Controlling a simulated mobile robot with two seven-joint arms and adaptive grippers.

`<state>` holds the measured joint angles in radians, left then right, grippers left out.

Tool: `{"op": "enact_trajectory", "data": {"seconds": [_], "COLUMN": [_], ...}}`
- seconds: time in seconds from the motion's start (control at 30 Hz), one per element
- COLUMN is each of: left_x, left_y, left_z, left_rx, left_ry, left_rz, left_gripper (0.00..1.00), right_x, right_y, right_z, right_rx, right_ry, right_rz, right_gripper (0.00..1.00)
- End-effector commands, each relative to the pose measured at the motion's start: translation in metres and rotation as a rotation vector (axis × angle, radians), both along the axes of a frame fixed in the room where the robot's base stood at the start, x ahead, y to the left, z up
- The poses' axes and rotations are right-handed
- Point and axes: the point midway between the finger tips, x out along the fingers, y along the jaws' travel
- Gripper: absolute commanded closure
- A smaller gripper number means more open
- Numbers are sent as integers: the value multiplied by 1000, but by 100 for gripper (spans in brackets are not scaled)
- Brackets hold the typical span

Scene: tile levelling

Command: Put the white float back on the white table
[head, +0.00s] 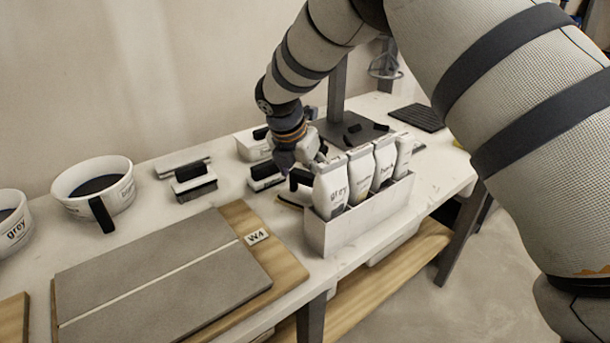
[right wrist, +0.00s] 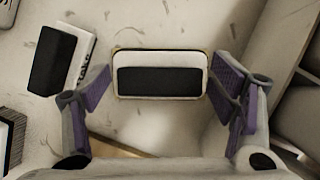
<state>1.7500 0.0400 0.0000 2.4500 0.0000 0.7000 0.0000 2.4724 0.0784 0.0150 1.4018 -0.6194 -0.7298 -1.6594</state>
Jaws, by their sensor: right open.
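The white float (right wrist: 160,57), a pale plate with a thick black handle and a yellowish edge, sits between the fingers of my right gripper (right wrist: 161,88). The fingers are open, one on each side, with small gaps visible at both ends. In the head view my right gripper (head: 306,155) is low over the white table (head: 240,200), behind the box of bags. Only the float's black handle (head: 299,178) and part of its edge show there. The float appears to lie on the tabletop. My left gripper is out of view.
A white box (head: 345,229) of upright bags stands close in front of the gripper. Another black-handled tool (head: 264,178) lies just left of it. A grey tile board (head: 160,280), buckets (head: 95,185) and a dark grooved mat (head: 418,117) are also on the table.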

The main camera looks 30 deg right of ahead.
Motion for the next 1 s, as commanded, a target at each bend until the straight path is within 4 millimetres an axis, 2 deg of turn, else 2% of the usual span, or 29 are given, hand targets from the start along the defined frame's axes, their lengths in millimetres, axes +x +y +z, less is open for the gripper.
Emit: {"op": "enact_trajectory", "data": {"seconds": [0.07, 0.3, 0.5, 0.67, 1.0], "left_x": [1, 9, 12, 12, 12], "left_y": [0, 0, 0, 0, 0], "left_z": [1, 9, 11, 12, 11], "left_rx": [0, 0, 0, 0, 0], "left_ry": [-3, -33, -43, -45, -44], "left_rz": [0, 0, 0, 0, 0], "left_gripper": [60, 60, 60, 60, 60], "right_x": [0, -11, -18, -21, -21], "right_y": [1, 22, 37, 41, 41], "right_z": [8, 68, 105, 114, 114], "right_rx": [1, 0, 0, 1, 1], "right_ry": [-4, -11, -7, -1, 0], "right_rz": [1, 2, 1, -1, 0], "right_gripper": [22, 22, 22, 22, 22]}}
